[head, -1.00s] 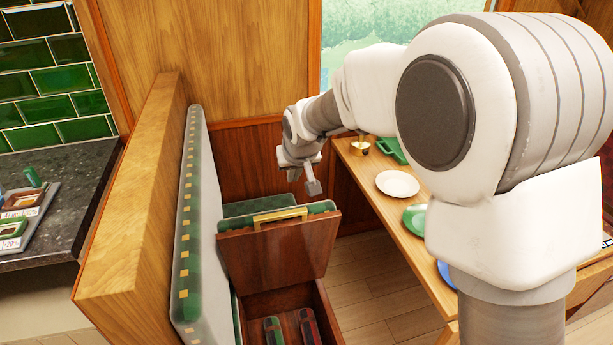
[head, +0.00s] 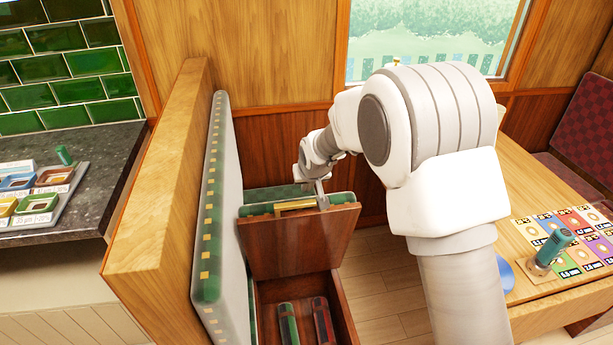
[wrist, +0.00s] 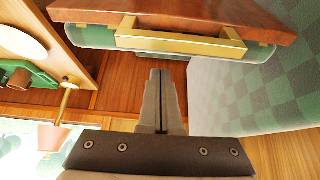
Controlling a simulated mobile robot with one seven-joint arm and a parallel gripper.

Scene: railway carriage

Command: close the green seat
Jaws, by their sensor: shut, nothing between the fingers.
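The green seat's lid (head: 300,243) stands raised, its wooden underside towards me and its green checked cushion on the far side. A brass handle (head: 295,207) runs along its top edge. The seat's box (head: 267,293) is open below. My gripper (head: 322,201) is at the top edge of the lid, near the handle's right end. In the wrist view my gripper (wrist: 160,73) has its fingers together and empty, pointing towards the lid (wrist: 180,12) with the brass handle (wrist: 180,42) just ahead. I cannot tell whether the fingers touch the lid.
A green and a red cylinder (head: 322,322) lie in the box. The checked seat back (head: 207,255) and wooden partition (head: 150,215) stand close on the left. A table (head: 520,190) with cards and a green-handled tool (head: 552,248) is on the right. Floor shows between.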

